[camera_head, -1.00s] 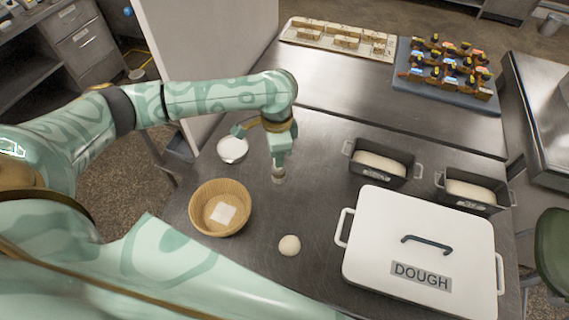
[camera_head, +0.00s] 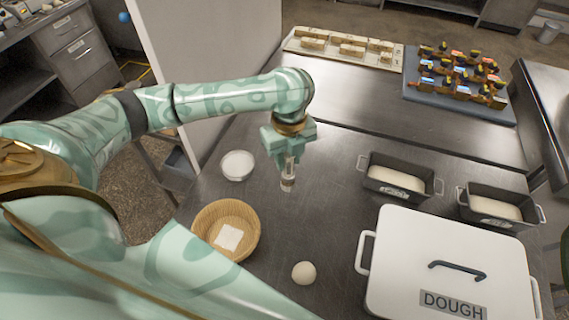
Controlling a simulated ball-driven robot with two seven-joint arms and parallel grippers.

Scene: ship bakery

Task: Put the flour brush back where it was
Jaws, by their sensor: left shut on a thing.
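My left gripper (camera_head: 289,158) is shut on the flour brush (camera_head: 288,180), a small pale brush pointing down. Most of its handle is hidden between the fingers. The brush tip is at or just above the steel table (camera_head: 330,205); I cannot tell whether it touches. The gripper is to the right of a white bowl of flour (camera_head: 237,166) and above and right of a round wicker basket (camera_head: 226,228) with a white square in it. My right gripper is not in view.
A dough ball (camera_head: 304,273) lies in front. A white lidded DOUGH box (camera_head: 405,250) and two dark loaf tins (camera_head: 400,179) (camera_head: 498,205) stand at right. A tray of pale blocks (camera_head: 345,47) and a blue-grey tray (camera_head: 459,95) of small items are at the back.

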